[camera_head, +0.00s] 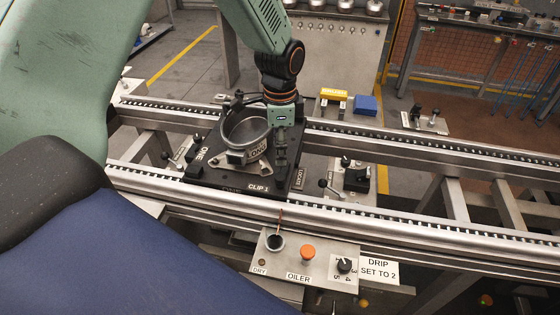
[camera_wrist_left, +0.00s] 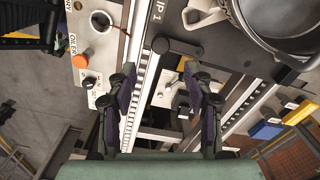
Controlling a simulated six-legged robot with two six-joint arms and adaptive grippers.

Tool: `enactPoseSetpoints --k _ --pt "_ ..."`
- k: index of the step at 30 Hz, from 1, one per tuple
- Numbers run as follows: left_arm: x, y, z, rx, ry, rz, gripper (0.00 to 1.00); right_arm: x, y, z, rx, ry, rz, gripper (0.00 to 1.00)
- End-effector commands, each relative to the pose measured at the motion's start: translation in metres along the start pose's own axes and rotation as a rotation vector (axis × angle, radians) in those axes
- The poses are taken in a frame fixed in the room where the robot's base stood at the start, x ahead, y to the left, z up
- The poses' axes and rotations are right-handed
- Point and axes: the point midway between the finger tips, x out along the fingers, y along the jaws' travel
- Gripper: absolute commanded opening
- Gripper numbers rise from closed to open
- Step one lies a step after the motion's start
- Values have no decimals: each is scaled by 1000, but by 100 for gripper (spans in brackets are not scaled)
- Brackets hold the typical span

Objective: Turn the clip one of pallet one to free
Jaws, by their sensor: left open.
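Pallet one (camera_head: 222,184) is a black plate on the conveyor rails, with a "CLIP 1" label near its front edge. A grey metal ring-shaped housing (camera_head: 242,128) sits on it. My left gripper (camera_head: 283,160) points down over the pallet's right front part, just right of the housing. In the left wrist view its two dark fingers (camera_wrist_left: 159,72) are apart with nothing held between them. A black clip lever (camera_wrist_left: 178,47) lies just beyond the fingertips, beside the label, and appears apart from them. In the head view the gripper largely hides this clip. My right gripper is not in view.
The oiler box (camera_head: 300,262) with an orange button and a black knob stands in front of the near rail. A lever station (camera_head: 350,178) is right of the pallet. Blue (camera_head: 366,105) and yellow (camera_head: 333,95) blocks lie behind the far rail. The rails to the right are clear.

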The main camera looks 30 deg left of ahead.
Motion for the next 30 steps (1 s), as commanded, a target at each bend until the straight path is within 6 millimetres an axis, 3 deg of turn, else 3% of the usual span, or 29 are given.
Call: enactPoseSetpoints --k 6,23,26,30 --pt "-22 0 0 0 0 -1 51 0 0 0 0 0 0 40" --pt "-24 0 0 0 0 0 51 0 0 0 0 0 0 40" --pt "-13 6 1 -17 1 6 51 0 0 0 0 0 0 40" --pt "38 40 5 -122 9 28 51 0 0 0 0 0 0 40"
